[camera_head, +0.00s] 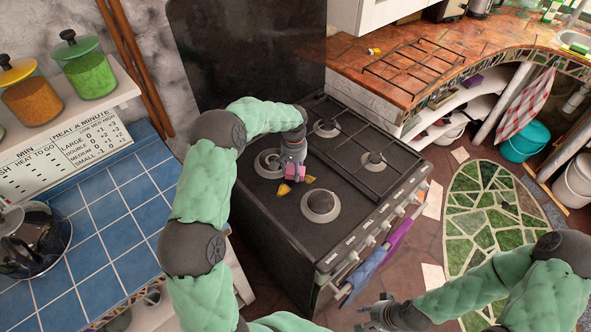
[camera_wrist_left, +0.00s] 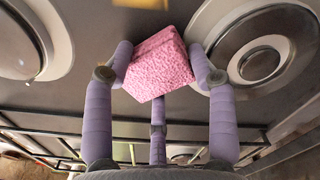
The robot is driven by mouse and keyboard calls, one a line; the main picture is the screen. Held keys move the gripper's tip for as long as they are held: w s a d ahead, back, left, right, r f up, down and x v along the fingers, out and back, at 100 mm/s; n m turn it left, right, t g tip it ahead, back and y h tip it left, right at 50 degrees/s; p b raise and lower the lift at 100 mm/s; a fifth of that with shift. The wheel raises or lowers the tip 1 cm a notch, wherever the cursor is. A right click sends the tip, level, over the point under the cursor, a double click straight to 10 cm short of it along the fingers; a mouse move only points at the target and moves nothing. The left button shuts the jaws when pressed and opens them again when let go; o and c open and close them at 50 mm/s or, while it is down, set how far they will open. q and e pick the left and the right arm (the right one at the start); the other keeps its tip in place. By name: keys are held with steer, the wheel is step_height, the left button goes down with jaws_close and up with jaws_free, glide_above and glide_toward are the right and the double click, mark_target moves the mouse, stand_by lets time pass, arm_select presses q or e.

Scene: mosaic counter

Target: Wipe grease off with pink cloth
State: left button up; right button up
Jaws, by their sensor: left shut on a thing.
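The pink cloth (camera_head: 293,173) looks like a rough, block-shaped pad. My left gripper (camera_head: 292,158) is shut on it, low over the black stove (camera_head: 262,225) between the burners. In the left wrist view the pink cloth (camera_wrist_left: 158,66) sits between the purple fingers of my left gripper (camera_wrist_left: 160,75). Whether it touches the stove top is hard to tell. A yellow grease patch (camera_head: 284,189) lies just below the cloth, with another yellow patch (camera_head: 309,179) to its right. A yellow patch (camera_wrist_left: 140,3) also shows at the top of the wrist view. My right gripper (camera_head: 375,313) is open and empty in front of the stove.
Black grates (camera_head: 373,157) cover the stove's right half. A round burner (camera_head: 320,205) is near the grease. Blue and purple cloths (camera_head: 375,262) hang at the stove's front. A blue-tiled counter (camera_head: 110,215) with a pot (camera_head: 35,240) is at left.

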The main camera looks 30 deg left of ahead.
mark_target(311, 184)
arm_select(q)
steer(key=shift+w+a+r, duration=0.1)
steer(key=shift+w+r, duration=0.15)
steer(key=shift+w, duration=0.25)
steer(key=shift+w+a+r, duration=0.1)
steer(key=shift+w+r, duration=0.15)
steer(key=shift+w, duration=0.25)
steer(key=shift+w+d+f, duration=0.15)
steer(key=shift+w+d, duration=0.05)
steer(key=shift+w, duration=0.15)
steer(key=shift+s+d+f, duration=0.1)
steer(key=shift+s+d, duration=0.3)
steer(key=shift+d, duration=0.25)
steer(key=shift+s+d+f, duration=0.1)
steer(key=shift+s+d, duration=0.35)
steer(key=shift+d, duration=0.55)
steer(key=shift+s+d+f, duration=0.1)
steer(key=shift+s+d, duration=0.35)
steer(key=shift+d, duration=0.55)
steer(key=shift+s+d+f, duration=0.1)
steer(key=shift+s+d, duration=0.35)
steer(key=shift+d, duration=0.55)
steer(key=shift+r+p, duration=2)
steer(key=shift+r, duration=1)
steer(key=shift+r, duration=0.1)
